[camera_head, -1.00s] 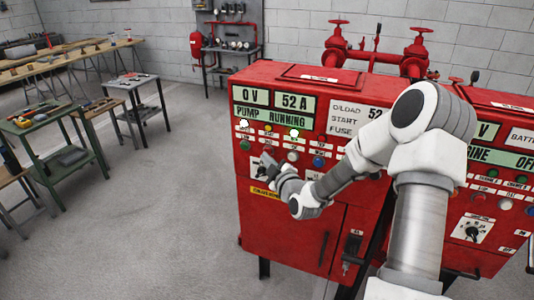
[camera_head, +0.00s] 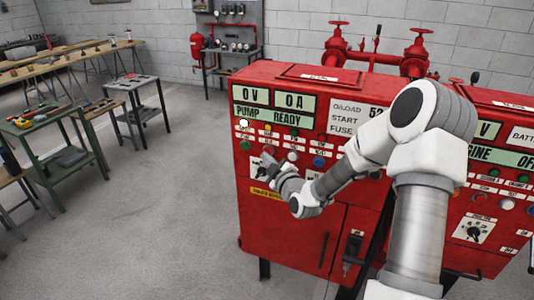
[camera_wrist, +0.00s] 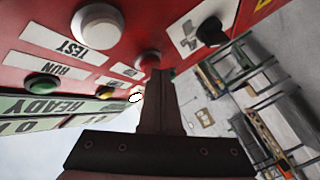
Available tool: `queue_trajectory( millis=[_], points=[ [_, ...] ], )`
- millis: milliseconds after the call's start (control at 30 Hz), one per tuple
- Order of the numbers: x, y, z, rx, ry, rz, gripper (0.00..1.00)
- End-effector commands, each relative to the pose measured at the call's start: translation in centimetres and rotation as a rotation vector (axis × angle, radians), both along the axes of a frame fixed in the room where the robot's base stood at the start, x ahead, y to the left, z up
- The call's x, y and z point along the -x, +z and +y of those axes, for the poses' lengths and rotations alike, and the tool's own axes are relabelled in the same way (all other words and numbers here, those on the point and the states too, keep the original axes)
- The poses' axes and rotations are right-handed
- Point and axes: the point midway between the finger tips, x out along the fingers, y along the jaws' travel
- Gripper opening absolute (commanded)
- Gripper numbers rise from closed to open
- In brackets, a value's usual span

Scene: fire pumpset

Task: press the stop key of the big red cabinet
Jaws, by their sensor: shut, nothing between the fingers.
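The big red cabinet (camera_head: 340,205) stands ahead, its left display panel (camera_head: 274,105) reading "0 V", "0 A" and "PUMP READY". Below the display are rows of lamps and keys. My gripper (camera_head: 267,159) is at the lower key row, left of a white key (camera_head: 292,156). In the wrist view my gripper (camera_wrist: 157,74) is shut and empty, its tip at a red key (camera_wrist: 148,60). The tip partly hides that key, and I cannot tell whether they touch. Its label is not readable. A white lamp (camera_head: 244,123) is lit at the upper left.
A black selector knob (camera_wrist: 211,32) sits close to my gripper. A white key (camera_wrist: 98,25) and a green lamp (camera_wrist: 42,85) are nearby. A second red cabinet (camera_head: 490,190) stands at right. Workbenches (camera_head: 60,140) are at left, with open floor between.

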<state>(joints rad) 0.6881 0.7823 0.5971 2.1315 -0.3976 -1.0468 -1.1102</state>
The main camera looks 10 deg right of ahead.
Motion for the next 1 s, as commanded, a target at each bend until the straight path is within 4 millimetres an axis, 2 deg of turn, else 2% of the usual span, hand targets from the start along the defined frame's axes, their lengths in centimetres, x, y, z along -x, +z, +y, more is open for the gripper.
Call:
queue_trajectory(
  millis=[200, 567, 1000],
  points=[
    [0.9, -0.2, 0.7, 0.001, 0.001, -0.001, 0.0],
    [1.1, -0.1, 0.8, 0.001, 0.0, 0.0, 0.0],
    [4.4, -0.2, 3.2, 0.002, 0.001, -0.001, 0.0]
  ],
)
